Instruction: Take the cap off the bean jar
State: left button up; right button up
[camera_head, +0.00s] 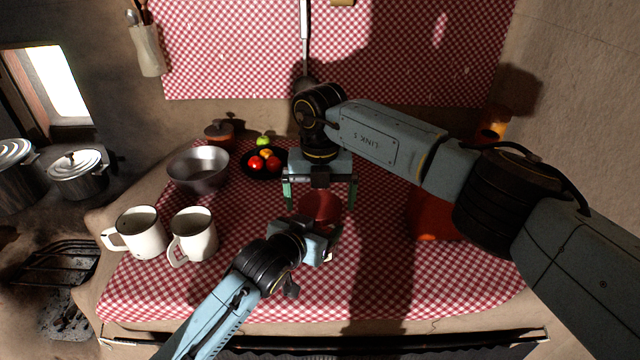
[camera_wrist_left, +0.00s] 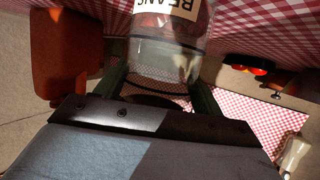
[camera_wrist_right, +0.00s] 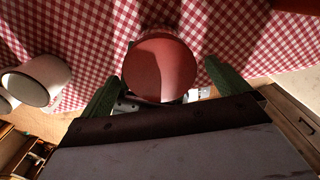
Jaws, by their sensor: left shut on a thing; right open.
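The bean jar shows in the left wrist view as clear glass (camera_wrist_left: 165,62) with an inverted "BEANS" label (camera_wrist_left: 180,8). Its round red cap (camera_head: 320,207) shows in the head view and, from above, in the right wrist view (camera_wrist_right: 158,68). My left gripper (camera_head: 326,238) is shut on the jar's glass body, with one finger on each side in the left wrist view. My right gripper (camera_head: 320,198) is open above the jar, pointing down. Its green fingers stand on either side of the cap with gaps visible. The head view mostly hides the jar's body.
Two white mugs (camera_head: 140,232) (camera_head: 194,236) and a metal bowl (camera_head: 198,172) stand on the left of the checked cloth. A dark plate of fruit (camera_head: 264,162) and a small lidded pot (camera_head: 219,134) are behind. An orange-red vessel (camera_head: 428,215) stands right, partly behind my right arm.

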jog(key=shift+f, duration=0.2)
jog(key=shift+c, duration=0.3)
jog(key=c, duration=0.9)
jog(key=shift+n, duration=1.7)
